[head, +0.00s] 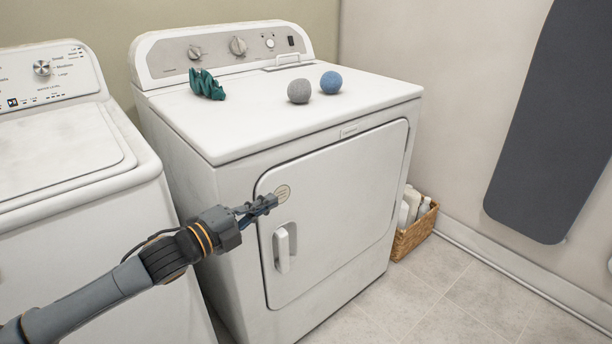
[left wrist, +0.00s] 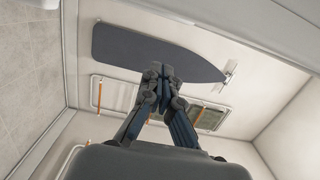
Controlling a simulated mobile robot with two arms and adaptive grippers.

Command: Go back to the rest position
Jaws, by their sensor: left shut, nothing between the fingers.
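My left gripper (head: 266,203) reaches in from the left in the head view. It is shut and empty, in front of the dryer door (head: 340,200) near the door's upper left edge, just above the white door handle (head: 283,248). I cannot tell whether it touches the door. In the left wrist view the fingers of my left gripper (left wrist: 160,70) come together with nothing between them. The dryer (head: 185,205) has its door shut. My right gripper is in neither view.
A washer (head: 60,160) stands left of the dryer. On the dryer top lie a green crumpled cloth (head: 207,84), a grey ball (head: 299,91) and a blue ball (head: 331,82). A wicker basket (head: 413,234) holds white bottles on the floor. A dark ironing board (head: 555,125) hangs on the wall.

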